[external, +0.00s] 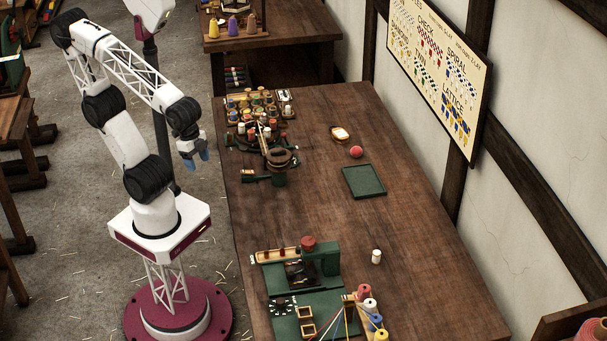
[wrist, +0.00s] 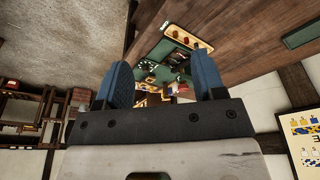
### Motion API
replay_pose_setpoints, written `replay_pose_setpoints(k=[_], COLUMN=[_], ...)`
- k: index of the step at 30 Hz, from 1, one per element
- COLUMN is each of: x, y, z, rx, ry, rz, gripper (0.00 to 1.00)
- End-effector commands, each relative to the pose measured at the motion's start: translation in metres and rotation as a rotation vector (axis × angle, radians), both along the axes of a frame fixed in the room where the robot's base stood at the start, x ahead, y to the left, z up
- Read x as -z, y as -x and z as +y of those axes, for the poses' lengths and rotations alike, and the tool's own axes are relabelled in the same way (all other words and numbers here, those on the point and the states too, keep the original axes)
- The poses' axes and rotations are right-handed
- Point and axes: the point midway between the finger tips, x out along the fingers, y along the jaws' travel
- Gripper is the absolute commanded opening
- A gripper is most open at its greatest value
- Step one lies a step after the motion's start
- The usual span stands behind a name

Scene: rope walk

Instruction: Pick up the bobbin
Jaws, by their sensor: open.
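A small white bobbin (external: 376,256) stands upright by itself on the wooden table, right of the green machine in the external view. I cannot make it out for certain in the wrist view. My gripper (external: 203,156) has blue fingers and hangs in the air off the table's left edge, far from the bobbin. In the wrist view my gripper (wrist: 163,78) has its two fingers wide apart with nothing held between them.
A green machine (external: 325,262) and coloured spools (external: 370,304) fill the table's near end. A rack of bobbins (external: 258,102) stands at the far left. A red ball (external: 356,152) and a green tray (external: 364,181) lie mid-table. Bare wood surrounds the white bobbin's right side.

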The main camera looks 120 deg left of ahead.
Motion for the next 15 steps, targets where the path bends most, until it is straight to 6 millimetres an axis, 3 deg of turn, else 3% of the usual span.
replay_pose_setpoints(k=[8,15], x=[-0.005,-0.009], y=[-0.028,-0.076], z=[-0.001,0.0], rx=[-0.082,-0.222], ry=[0.063,0.168], rz=[0.043,0.114], gripper=[0.63,0.63])
